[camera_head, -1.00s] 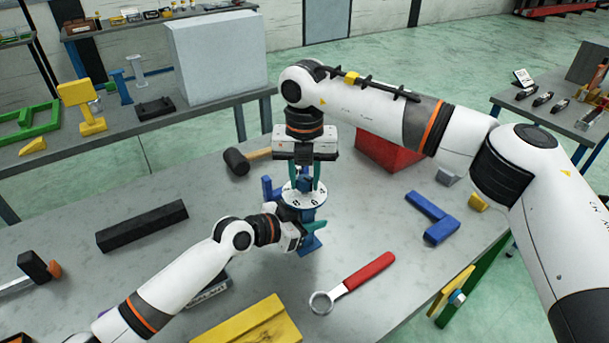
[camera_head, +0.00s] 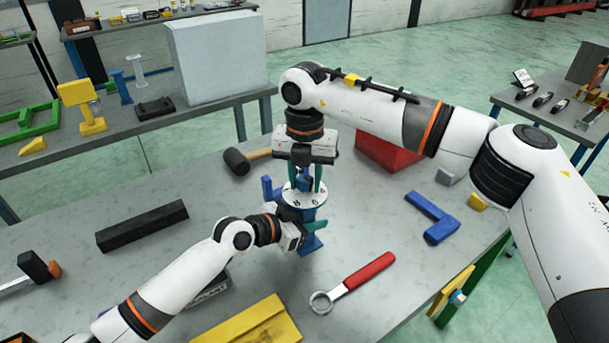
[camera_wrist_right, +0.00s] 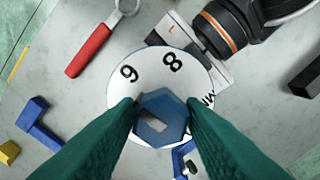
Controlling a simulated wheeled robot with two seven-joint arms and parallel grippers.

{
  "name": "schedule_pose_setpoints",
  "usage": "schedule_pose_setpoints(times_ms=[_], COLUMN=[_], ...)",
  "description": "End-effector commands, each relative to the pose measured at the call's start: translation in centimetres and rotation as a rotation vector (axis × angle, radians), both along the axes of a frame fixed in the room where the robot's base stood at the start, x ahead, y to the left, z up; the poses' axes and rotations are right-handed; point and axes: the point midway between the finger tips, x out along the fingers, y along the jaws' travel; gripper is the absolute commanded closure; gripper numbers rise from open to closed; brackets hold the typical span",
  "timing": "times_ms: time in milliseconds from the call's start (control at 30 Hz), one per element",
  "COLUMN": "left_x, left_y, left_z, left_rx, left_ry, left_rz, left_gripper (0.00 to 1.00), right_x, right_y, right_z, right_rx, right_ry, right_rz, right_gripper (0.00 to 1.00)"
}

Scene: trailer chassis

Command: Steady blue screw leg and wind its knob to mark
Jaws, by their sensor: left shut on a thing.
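The blue screw leg (camera_head: 311,245) stands upright on the grey table, with a white numbered dial (camera_head: 293,200) on top. In the right wrist view the dial (camera_wrist_right: 150,65) shows an 8, a digit like 6 or 9, and letters partly hidden at its right edge. A blue hexagonal knob (camera_wrist_right: 160,118) sits over the dial. My right gripper (camera_head: 305,182) points down from above, its green fingers against opposite sides of the knob. My left gripper (camera_head: 308,228) is shut on the leg's body below the dial and partly hides it.
A red-handled ring wrench (camera_head: 352,284) lies in front, beside a yellow block (camera_head: 247,325). A blue angled piece (camera_head: 434,217) lies to the right. A mallet (camera_head: 238,161) and red box (camera_head: 390,155) are behind. A black bar (camera_head: 142,226) lies left.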

Motion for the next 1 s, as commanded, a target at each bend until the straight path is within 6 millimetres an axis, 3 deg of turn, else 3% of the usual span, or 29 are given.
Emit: schedule_pose_setpoints(times_ms=[33, 100, 467, 1000], left_x=[0.0, 0.1, 0.1, 0.1], left_y=[-0.1, 0.0, 0.1, 0.1], left_z=[0.2, 0.2, 0.1, 0.0], left_rx=[-0.004, -0.003, 0.001, 0.002], left_ry=[-0.004, -0.003, -0.002, -0.001], left_rz=[0.000, 0.001, 0.002, 0.002], left_gripper=[1.00, 1.00, 1.00, 1.00], right_x=[0.0, 0.0, 0.0, 0.2], right_y=[-0.1, 0.0, 0.1, 0.0], right_z=[-0.2, -0.1, 0.9, 10.7], right_rx=[-0.001, 0.000, 0.004, 0.002], right_ry=[0.003, 0.002, -0.003, 0.000], right_rz=[-0.001, 0.000, 0.001, -0.002], right_gripper=[0.55, 0.46, 0.46, 0.46])
